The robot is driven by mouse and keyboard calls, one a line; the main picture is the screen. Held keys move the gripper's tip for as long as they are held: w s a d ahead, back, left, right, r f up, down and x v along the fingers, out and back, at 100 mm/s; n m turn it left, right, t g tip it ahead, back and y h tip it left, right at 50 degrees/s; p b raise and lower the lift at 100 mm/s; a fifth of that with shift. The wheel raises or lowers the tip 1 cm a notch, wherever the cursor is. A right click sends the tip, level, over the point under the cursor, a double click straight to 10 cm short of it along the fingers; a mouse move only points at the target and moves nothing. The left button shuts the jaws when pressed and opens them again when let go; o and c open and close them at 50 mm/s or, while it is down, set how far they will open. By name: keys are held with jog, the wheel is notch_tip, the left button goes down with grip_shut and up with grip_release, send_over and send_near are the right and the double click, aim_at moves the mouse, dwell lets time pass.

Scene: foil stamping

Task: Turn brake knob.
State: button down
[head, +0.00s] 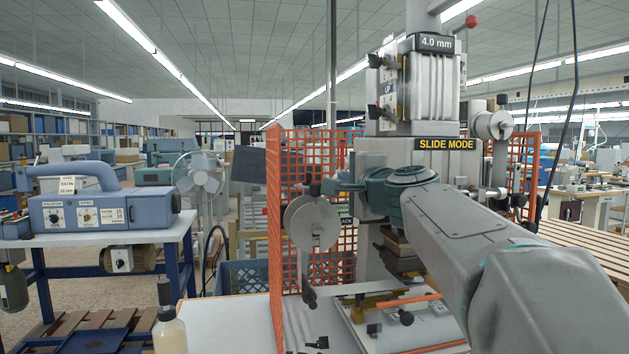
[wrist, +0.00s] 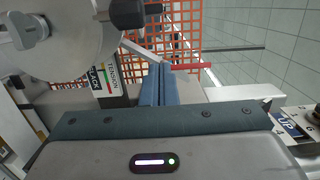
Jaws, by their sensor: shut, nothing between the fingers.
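The foil reel disc (head: 312,222) is a pale grey wheel on the left side of the stamping press, and it also fills the upper left of the wrist view (wrist: 70,35). A dark knob (head: 315,187), which looks like the brake knob, is at the reel's upper edge; in the wrist view the dark knob (wrist: 127,13) is at the top, left of my fingertips. A label reading SLACK and TENSION (wrist: 106,78) is beside the reel. My gripper (head: 335,186) is shut and empty, its blue fingers (wrist: 162,70) together, close to the knob but apart from it in the wrist view.
An orange mesh guard (head: 290,255) stands left of and behind the reel. The press head (head: 398,90) rises above my arm. A bottle (head: 170,325) stands at the front left. A grey-blue machine (head: 105,208) is on a table farther left.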

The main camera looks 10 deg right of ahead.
aim_at(309, 177)
jog(key=a, duration=0.1)
jog(key=w+a, duration=0.1)
jog(key=w+a+p, duration=0.1)
jog(key=a, duration=0.1)
jog(key=shift+w, duration=0.25)
jog(key=shift+a, duration=0.1)
jog(key=shift+s+a, duration=0.1)
jog(key=shift+a, duration=0.9)
